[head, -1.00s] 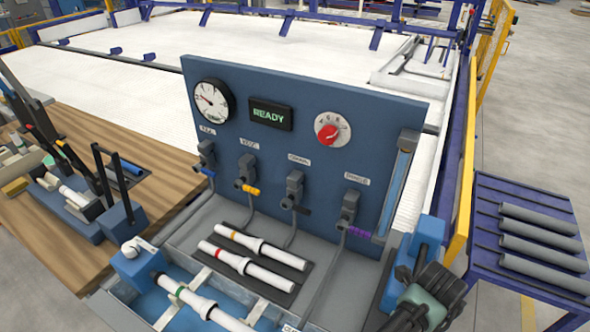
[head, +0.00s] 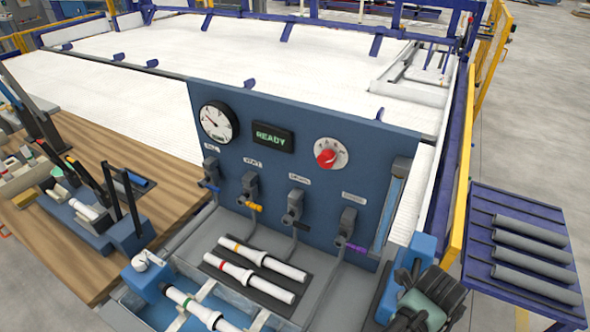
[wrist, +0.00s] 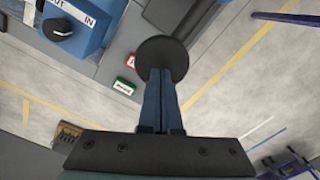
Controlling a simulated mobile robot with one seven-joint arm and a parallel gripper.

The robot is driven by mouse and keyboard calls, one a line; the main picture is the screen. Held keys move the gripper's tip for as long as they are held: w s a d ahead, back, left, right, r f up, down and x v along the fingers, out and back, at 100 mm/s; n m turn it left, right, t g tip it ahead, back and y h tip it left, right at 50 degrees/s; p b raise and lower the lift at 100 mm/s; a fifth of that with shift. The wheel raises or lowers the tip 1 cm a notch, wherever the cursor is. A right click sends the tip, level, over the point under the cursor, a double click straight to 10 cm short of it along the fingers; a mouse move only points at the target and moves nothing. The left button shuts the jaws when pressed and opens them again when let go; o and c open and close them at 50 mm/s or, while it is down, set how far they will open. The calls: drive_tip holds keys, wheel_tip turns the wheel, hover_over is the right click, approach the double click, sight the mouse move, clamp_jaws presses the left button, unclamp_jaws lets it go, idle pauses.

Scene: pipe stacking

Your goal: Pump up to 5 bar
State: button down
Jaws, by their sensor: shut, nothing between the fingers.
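In the head view a blue panel (head: 300,205) carries a round white gauge (head: 217,122); its needle points to the upper left and its scale is too small to read. A display (head: 273,138) says READY. A red selector knob (head: 326,158) is at the right. Below are valves with blue, yellow, black and purple handles. In the wrist view my gripper (wrist: 161,103) has both fingers together. A round dark disc (wrist: 161,58) lies at the fingertips; I cannot tell whether they touch it. A blue block (wrist: 75,25) with a black knob is marked OUT and IN.
In the wrist view red and green labelled pieces (wrist: 124,86) lie left of the fingers. In the head view white pipes (head: 245,278) lie on a dark mat. A green-banded pipe (head: 205,313) is in the blue tank. A rack of grey pipes (head: 535,252) stands right.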

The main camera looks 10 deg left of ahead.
idle(0.3)
drive_tip(key=f+b, duration=0.2)
drive_tip(key=f, duration=0.1)
drive_tip(key=f+b, duration=0.6)
drive_tip(key=shift+w, duration=0.3)
drive_tip(key=r+p, duration=0.9)
drive_tip(key=shift+s+r+p, duration=0.3)
drive_tip(key=shift+s, duration=0.1)
drive_tip(key=shift+a+f, duration=0.1)
drive_tip(key=shift+f, duration=0.15)
